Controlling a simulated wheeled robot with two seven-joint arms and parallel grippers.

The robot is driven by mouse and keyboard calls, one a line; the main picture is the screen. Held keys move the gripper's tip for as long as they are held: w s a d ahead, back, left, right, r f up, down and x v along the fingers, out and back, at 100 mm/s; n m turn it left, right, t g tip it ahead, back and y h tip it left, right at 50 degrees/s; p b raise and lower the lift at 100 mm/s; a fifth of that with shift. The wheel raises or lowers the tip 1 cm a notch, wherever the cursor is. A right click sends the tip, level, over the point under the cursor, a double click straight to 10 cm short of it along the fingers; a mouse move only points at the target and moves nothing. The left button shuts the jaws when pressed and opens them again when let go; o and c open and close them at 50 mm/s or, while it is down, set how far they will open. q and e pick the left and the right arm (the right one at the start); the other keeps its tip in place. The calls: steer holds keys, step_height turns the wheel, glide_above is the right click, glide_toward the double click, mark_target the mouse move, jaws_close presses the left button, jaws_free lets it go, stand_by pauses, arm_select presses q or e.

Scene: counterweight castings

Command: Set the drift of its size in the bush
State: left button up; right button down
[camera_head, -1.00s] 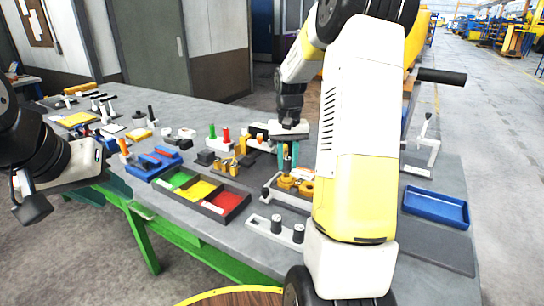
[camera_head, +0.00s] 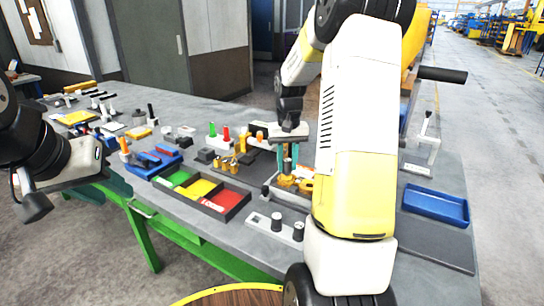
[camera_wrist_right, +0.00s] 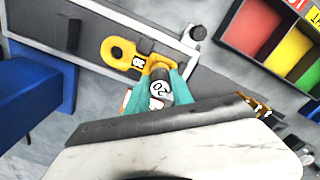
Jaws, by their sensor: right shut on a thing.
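My right gripper (camera_head: 288,165) has its teal fingers shut on a dark grey cylindrical drift (camera_head: 287,166). In the right wrist view the drift (camera_wrist_right: 157,90) shows a white end label that seems to read 20. The drift stands over a yellow casting (camera_head: 300,184) on the fixture at the bench's front. In the wrist view a yellow casting with an eye (camera_wrist_right: 117,51) and a small number plate lies just past the fingertips. The bush is hidden by the drift and fingers, so I cannot tell whether the drift is in it. My left gripper (camera_head: 22,188) hangs off the bench's left front.
A tray with green, yellow and red compartments (camera_head: 248,206) lies left of the fixture. Small brass pieces (camera_head: 226,164) stand behind the tray. A blue tray (camera_head: 435,205) is at right.

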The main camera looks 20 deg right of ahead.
steer(key=shift+f, duration=0.3)
steer(key=c, duration=1)
jaws_free()
steer(key=shift+c, duration=0.2)
